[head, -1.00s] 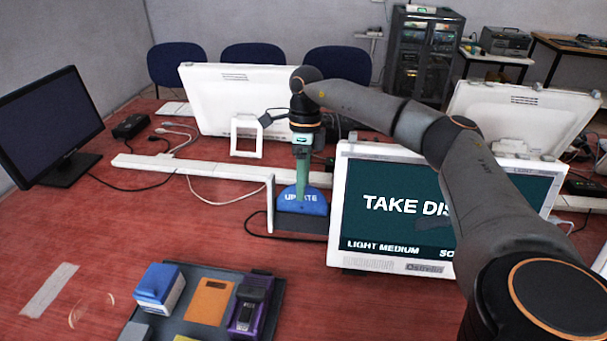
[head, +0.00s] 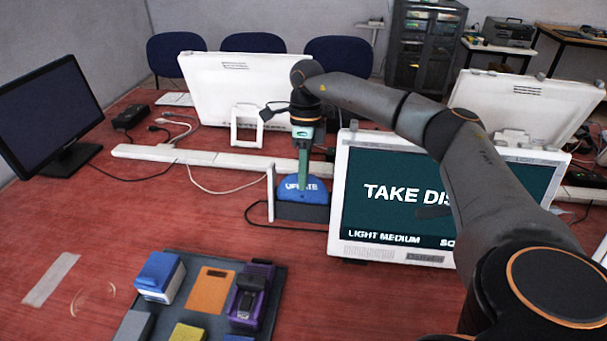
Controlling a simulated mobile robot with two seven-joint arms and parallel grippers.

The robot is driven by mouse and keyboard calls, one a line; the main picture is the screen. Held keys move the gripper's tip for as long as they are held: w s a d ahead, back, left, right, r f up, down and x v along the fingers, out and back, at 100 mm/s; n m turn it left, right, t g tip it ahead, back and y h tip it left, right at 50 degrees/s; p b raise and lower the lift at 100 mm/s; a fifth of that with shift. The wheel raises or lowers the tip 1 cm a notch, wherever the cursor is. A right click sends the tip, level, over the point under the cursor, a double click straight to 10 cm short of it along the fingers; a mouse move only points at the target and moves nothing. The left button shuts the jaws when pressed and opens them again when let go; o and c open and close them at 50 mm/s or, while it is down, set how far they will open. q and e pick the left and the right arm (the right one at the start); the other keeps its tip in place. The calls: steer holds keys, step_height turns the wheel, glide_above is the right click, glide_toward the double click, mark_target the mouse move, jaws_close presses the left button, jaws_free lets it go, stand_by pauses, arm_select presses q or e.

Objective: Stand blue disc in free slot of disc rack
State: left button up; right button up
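The blue disc (head: 289,194), marked "UPDATE", stands upright at the disc rack (head: 299,213), a dark low base with a thin white post at its left. Only the disc's upper part shows; its lower part is hidden behind the rack's dark front. My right gripper (head: 303,182) points straight down over the disc. One green finger crosses the disc's front face, and the gripper looks shut on its upper part; the far finger is hidden. I cannot tell how deep the disc sits. My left gripper is out of view.
A white monitor (head: 350,228) stands close to the rack's right. A white cable duct (head: 200,156) and loose cables lie behind and left. A dark tray (head: 275,300) with several blocks is in front.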

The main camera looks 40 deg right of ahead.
jaws_close()
steer(key=p+v, duration=1)
steer(key=v, duration=0.3)
stand_by(0.9)
steer(key=shift+f, duration=0.1)
